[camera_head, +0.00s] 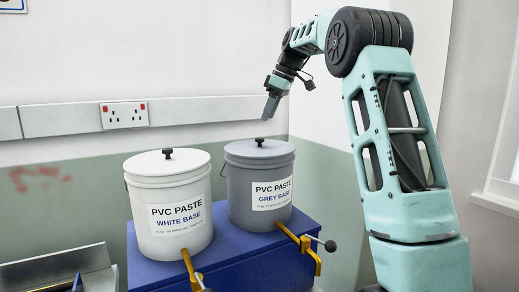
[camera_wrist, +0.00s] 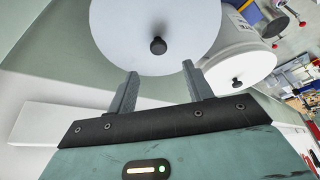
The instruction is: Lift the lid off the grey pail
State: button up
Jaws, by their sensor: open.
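The grey pail (camera_head: 243,195) stands on the blue bench, labelled "PVC PASTE GREY BASE". Its flat grey lid (camera_head: 280,150) sits on it with a small black knob (camera_head: 259,142) in the middle. My gripper (camera_head: 267,112) is above the lid, pointing down, apart from the knob. In the wrist view my gripper (camera_wrist: 160,68) is open, with nothing between its fingers. There the round lid (camera_wrist: 125,30) looks pale, and its knob (camera_wrist: 157,45) shows just beyond the gap between the fingertips. The lid's far edge is cut off by the frame.
The white pail (camera_head: 170,220) with its own knobbed lid (camera_head: 145,165) stands close on the left. Both share the blue bench (camera_head: 150,270), with yellow handles (camera_head: 300,240) at its front. A wall with a socket (camera_head: 124,114) is behind.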

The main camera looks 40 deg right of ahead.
aim_at(260, 143)
jog(key=shift+p+x, duration=0.8)
jog(key=shift+x, duration=3.15)
jog(key=shift+s+d, duration=0.15)
grip_shut()
